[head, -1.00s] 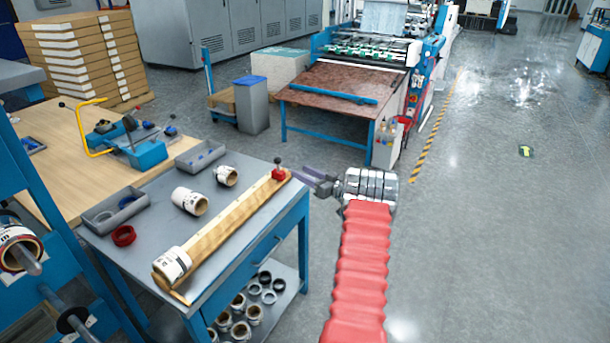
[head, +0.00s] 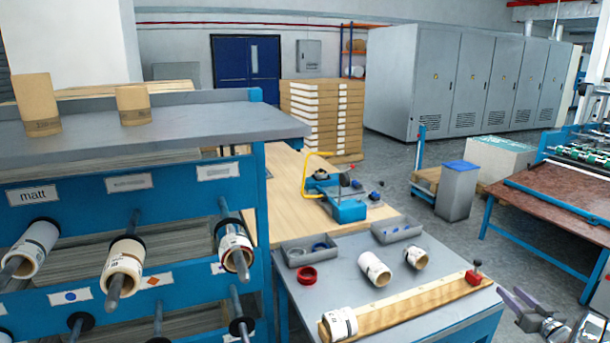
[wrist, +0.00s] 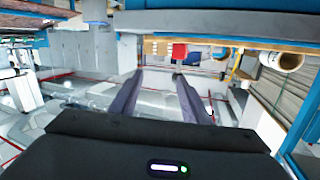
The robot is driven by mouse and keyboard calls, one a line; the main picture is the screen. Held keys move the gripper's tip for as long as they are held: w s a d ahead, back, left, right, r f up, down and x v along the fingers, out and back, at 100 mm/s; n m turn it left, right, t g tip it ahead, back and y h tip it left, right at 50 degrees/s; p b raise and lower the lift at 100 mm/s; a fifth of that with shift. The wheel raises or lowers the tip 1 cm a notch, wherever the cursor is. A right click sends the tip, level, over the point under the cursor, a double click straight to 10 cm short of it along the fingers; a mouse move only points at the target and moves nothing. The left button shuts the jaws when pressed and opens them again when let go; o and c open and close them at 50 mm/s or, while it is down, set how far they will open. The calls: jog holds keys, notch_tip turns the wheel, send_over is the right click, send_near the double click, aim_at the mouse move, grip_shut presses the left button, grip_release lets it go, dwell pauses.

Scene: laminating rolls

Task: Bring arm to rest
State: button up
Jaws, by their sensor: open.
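My gripper (head: 516,300) shows at the lower right of the head view, beside the right end of the grey bench (head: 440,330). Its two dark fingers also show in the wrist view (wrist: 158,82). They are apart, with nothing between them. Most of my arm is outside the head view.
On the bench lie a wooden gauge board (head: 415,305) with a red stop (head: 474,277), white rolls (head: 375,269), a red ring (head: 307,274) and grey trays (head: 397,230). A blue rack (head: 180,250) with rolls on spindles stands left. Grey floor (head: 400,180) lies behind.

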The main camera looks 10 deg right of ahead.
jog(key=s+d+f+m+g+h, duration=0.35)
jog(key=s+f+g, duration=0.2)
jog(key=f, duration=0.25)
jog(key=s+a+r+g+h, duration=0.2)
jog(key=s+a+g, duration=0.1)
jog(key=s+g, duration=0.1)
jog(key=s+a+r+n+y, duration=0.2)
jog(key=s+a+r, duration=0.4)
jog(key=a, duration=1.5)
jog(key=s+a+r+n+g+y, duration=0.1)
jog(key=s+a+r, duration=0.6)
jog(key=a, duration=1.4)
jog(key=s+a+r+n+y, duration=0.3)
jog(key=s+a+r, duration=0.3)
jog(key=a+r, duration=0.8)
jog(key=a+y, duration=0.1)
jog(key=a, duration=0.6)
jog(key=shift+s+g, duration=0.2)
jog(key=shift+g, duration=0.15)
jog(key=shift+y, duration=0.25)
